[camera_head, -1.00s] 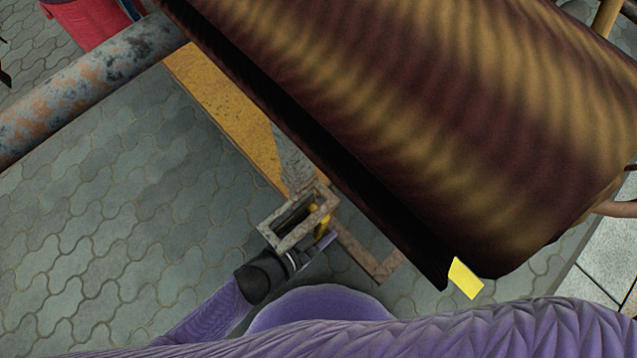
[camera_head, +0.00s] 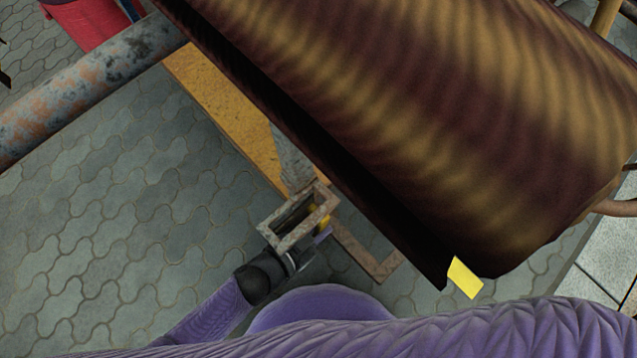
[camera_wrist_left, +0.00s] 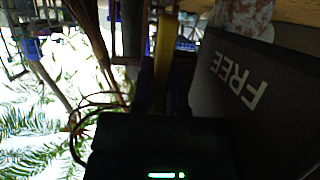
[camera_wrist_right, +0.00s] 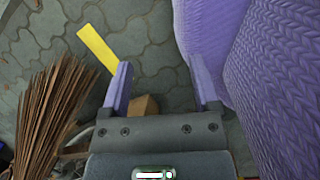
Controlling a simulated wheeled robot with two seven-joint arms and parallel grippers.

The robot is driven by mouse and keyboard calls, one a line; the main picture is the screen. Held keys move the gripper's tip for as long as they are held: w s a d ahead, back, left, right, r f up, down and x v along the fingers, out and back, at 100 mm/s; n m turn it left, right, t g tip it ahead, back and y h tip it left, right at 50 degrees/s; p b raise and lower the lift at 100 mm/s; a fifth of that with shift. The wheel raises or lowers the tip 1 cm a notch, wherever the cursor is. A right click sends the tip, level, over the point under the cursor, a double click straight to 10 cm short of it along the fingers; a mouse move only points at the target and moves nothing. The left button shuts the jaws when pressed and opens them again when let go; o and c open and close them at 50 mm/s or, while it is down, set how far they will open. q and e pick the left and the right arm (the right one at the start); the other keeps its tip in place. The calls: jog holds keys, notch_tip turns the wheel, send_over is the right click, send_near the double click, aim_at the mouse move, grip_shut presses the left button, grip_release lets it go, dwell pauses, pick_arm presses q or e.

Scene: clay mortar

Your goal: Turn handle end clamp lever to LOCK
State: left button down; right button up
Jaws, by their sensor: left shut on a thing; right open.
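In the left wrist view the lever (camera_wrist_left: 165,50) runs upright as a yellow bar. A dark plate marked FREE (camera_wrist_left: 238,80) stands to its right. No LOCK marking shows. My right gripper (camera_wrist_right: 163,84) is open and empty above the paving in the right wrist view.
A large brown drum-like body (camera_head: 430,110) fills the upper right. A yellow beam (camera_head: 228,112) and a rusty pipe (camera_head: 85,85) lie to the left. A broom-like bundle (camera_wrist_right: 55,115) is left of my right gripper. Open paving (camera_head: 110,220) is at lower left.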

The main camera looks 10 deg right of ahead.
jog(key=shift+s, duration=0.1)
dwell(0.8)
pick_arm(q)
jog(key=y+p, duration=0.1)
jog(key=p, duration=0.1)
jog(key=r+g+p, duration=0.1)
jog(key=p, duration=0.1)
jog(key=shift+s+a+y, duration=0.2)
jog(key=shift+a+y, duration=0.15)
jog(key=shift+y, duration=0.05)
jog(key=g+y+p, duration=0.1)
jog(key=p, duration=0.1)
jog(key=shift+s+a+r+p, duration=0.15)
jog(key=shift+r+p, duration=0.05)
jog(key=shift+p, duration=0.15)
jog(key=shift+a+r+g+y+p, duration=0.15)
jog(key=shift+r+g+y+p, duration=0.2)
jog(key=shift+p, duration=0.6)
jog(key=shift+s+a+f+g+y+p, duration=0.2)
jog(key=shift+s+f+g+y+p, duration=0.1)
jog(key=shift+y+p, duration=0.25)
jog(key=shift+f, duration=0.15)
pick_arm(e)
jog(key=s+r+g, duration=0.1)
jog(key=s, duration=1.5)
jog(key=shift+s+d, duration=0.1)
